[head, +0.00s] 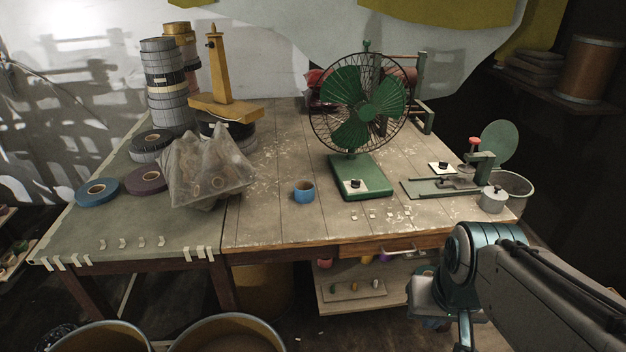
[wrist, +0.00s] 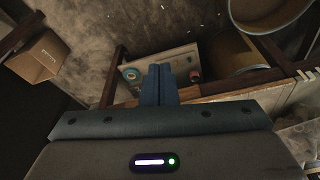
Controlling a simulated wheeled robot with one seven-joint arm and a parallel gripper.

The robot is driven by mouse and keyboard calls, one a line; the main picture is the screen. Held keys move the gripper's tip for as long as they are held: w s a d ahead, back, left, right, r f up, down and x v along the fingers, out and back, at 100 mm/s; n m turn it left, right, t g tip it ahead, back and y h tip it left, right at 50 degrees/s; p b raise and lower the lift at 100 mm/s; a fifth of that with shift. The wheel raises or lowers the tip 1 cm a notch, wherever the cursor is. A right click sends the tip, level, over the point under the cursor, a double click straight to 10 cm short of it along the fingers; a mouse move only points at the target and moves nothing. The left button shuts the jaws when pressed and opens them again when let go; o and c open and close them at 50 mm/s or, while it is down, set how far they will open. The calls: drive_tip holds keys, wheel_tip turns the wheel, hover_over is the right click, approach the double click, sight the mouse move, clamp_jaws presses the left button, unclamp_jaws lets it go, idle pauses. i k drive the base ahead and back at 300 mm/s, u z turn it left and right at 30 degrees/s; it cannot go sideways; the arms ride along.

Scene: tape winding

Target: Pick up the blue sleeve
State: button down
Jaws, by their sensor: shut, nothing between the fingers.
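The blue sleeve (head: 304,191) is a short hollow cylinder standing upright on the wooden table (head: 275,228), left of the green fan. I do not see it for certain in the wrist view. My gripper shows in the wrist view (wrist: 158,85) with its two blue-grey fingers together and nothing between them. In the head view my arm is at the lower right, in front of the table, well away from the sleeve. The fingertips are hard to make out there.
The green fan (head: 358,110) stands right of the sleeve. A plastic bag of rolls (head: 207,167) lies to its left. Tape rolls (head: 98,191) and a yellow stand (head: 218,75) are further left. A clamp device (head: 450,185) and grey pot (head: 493,200) are at right. Bare boards surround the sleeve.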

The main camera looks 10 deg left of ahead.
sight(304, 189)
drive_tip(key=z, duration=0.7)
drive_tip(key=i, duration=1.2)
drive_tip(key=u, duration=0.55)
drive_tip(key=i, duration=0.6)
drive_tip(key=u, duration=0.75)
